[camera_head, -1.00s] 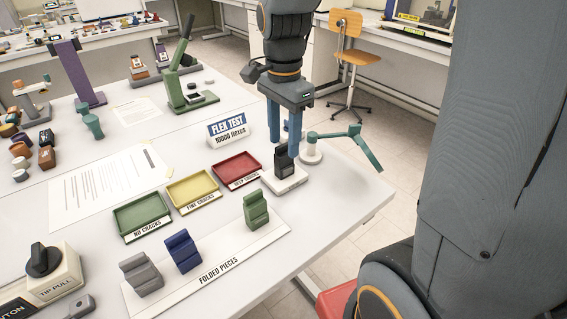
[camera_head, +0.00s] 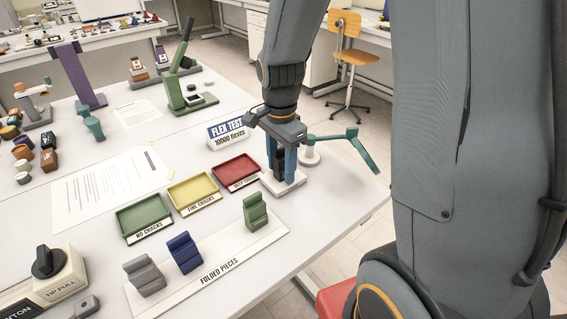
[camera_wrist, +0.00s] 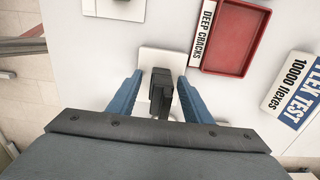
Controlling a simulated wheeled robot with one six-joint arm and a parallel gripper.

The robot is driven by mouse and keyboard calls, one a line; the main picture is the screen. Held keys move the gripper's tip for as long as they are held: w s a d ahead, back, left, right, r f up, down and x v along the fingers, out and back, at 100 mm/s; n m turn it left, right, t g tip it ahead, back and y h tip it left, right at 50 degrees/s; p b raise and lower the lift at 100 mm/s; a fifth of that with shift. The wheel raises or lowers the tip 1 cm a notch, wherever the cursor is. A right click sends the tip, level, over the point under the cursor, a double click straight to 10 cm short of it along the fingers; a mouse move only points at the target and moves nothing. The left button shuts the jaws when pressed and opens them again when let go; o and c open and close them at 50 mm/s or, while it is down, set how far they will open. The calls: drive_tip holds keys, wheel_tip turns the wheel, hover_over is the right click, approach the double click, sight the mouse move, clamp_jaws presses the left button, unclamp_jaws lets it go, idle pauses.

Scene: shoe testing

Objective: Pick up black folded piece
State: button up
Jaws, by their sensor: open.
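The black folded piece (camera_head: 281,160) stands upright on a small white base (camera_head: 268,180) near the right edge of the table. My gripper (camera_head: 281,174) is open and lowered over it, with one blue finger on each side. In the wrist view the black piece (camera_wrist: 160,84) sits between the two spread fingers (camera_wrist: 160,79), with a gap visible on both sides. The fingers partly hide the piece in the head view.
Red (camera_head: 237,170), yellow (camera_head: 193,191) and green (camera_head: 144,214) trays lie to the left. The flex test sign (camera_head: 227,134) stands behind. A teal-armed stand (camera_head: 310,155) is close on the right. Grey, blue and green pieces stand on the folded pieces board (camera_head: 212,283).

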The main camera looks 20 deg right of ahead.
clamp_jaws()
